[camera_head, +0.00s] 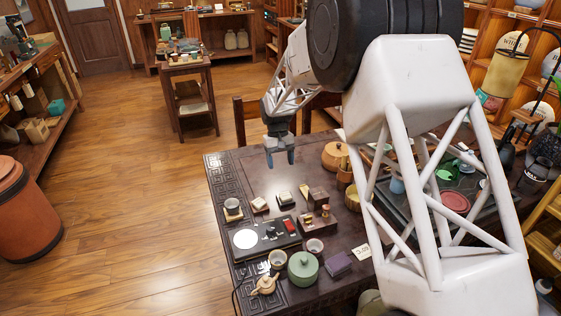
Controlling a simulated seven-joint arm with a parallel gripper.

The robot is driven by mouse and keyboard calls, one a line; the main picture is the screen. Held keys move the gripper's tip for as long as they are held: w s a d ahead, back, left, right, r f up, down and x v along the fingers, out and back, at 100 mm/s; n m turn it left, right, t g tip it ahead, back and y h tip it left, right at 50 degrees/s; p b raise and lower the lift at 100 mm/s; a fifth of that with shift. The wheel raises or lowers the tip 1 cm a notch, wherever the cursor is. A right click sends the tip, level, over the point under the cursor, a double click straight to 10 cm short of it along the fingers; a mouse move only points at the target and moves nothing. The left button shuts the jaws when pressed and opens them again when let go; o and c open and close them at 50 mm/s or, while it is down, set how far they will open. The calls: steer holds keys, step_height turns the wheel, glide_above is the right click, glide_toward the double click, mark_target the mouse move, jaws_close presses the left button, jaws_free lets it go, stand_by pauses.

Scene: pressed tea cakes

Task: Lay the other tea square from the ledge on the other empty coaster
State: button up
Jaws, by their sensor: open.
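My gripper (280,152) hangs open above the far left part of the dark carved table (222,172), with nothing between its fingers. Below it, a row of small pieces lies on the table. One pale-and-dark square piece (260,204) seems to rest on a coaster, and a dark square piece (286,198) lies to its right. A small wooden ledge or block (314,224) stands right of them, with small dark and brown pieces on top. The pieces are too small to tell which are tea squares, and I cannot make out an empty coaster.
A black tray (262,249) with a white disc lies in front. A green lidded pot (302,268), a small teapot (264,285) and a purple box (338,264) stand nearer. My arm covers much of the table's right side.

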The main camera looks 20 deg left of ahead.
stand_by(0.4)
steer(key=s+d+r+m+t+y, duration=0.1)
steer(key=s+d+r, duration=0.3)
steer(key=d+r, duration=0.5)
steer(key=s+d+r+m, duration=0.2)
steer(key=s+d+r, duration=0.25)
steer(key=d, duration=0.95)
steer(key=s+d+r+m+t+y, duration=0.1)
steer(key=s+d+r, duration=0.2)
steer(key=d+r, duration=0.65)
steer(key=s+d+m+t, duration=0.1)
steer(key=s+d+m, duration=0.1)
steer(key=s+d, duration=0.9)
steer(key=s+d+f+m+t, duration=0.1)
steer(key=s+d+m+t, duration=0.1)
steer(key=s+d, duration=0.9)
steer(key=shift+s+f+m, duration=0.15)
steer(key=shift+s+m, duration=0.15)
steer(key=shift+s, duration=2.85)
